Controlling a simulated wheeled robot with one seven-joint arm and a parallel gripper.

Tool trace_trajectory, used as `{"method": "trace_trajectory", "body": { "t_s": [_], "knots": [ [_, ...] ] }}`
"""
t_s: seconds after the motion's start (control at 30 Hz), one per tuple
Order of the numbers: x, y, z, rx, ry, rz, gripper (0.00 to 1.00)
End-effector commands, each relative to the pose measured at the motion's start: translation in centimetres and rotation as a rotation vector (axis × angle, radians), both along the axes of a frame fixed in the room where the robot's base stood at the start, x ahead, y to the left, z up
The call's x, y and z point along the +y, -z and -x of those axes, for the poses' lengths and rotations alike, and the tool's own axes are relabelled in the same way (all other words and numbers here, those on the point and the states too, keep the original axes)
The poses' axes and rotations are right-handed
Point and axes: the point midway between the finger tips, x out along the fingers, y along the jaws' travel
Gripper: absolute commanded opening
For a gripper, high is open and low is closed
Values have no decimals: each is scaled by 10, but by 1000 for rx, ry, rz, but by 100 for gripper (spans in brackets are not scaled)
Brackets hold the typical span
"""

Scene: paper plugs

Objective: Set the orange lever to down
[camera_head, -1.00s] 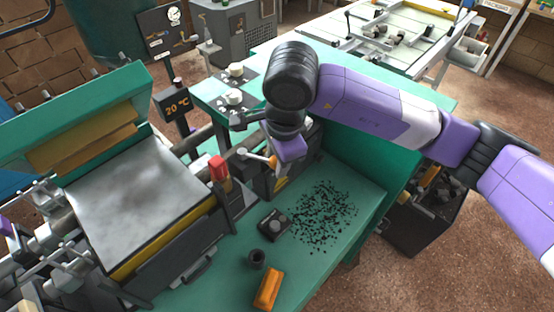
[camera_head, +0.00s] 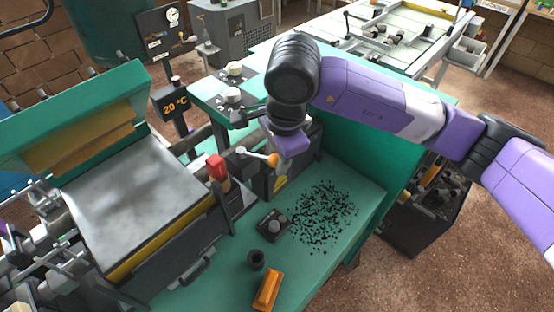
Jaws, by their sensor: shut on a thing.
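The orange lever (camera_head: 272,160) is a short grey shaft with an orange knob on a dark box beside the press. Its shaft runs from a pivot at the left, slanting slightly down to the right to the knob. My gripper (camera_head: 277,152) comes down from above with its purple end right at the knob. It is shut on the lever, though the wrist and hand hide most of the fingers and the exact contact.
A red-topped handle (camera_head: 217,168) stands left of the lever, beside the press plate (camera_head: 135,210). A black knob box (camera_head: 271,226), a dark cup (camera_head: 256,260), an orange block (camera_head: 267,290) and scattered black bits (camera_head: 322,215) lie on the green bench.

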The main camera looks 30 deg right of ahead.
Motion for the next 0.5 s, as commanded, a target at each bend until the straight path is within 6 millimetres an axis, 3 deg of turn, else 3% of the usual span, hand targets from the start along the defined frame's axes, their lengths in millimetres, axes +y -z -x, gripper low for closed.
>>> {"method": "trace_trajectory", "body": {
  "t_s": [0.27, 0.5],
  "knots": [
    [-6, 6, -7, -6, -115, -2, 0],
    [-20, 8, -22, -8, -317, -1, 0]
  ]
}}
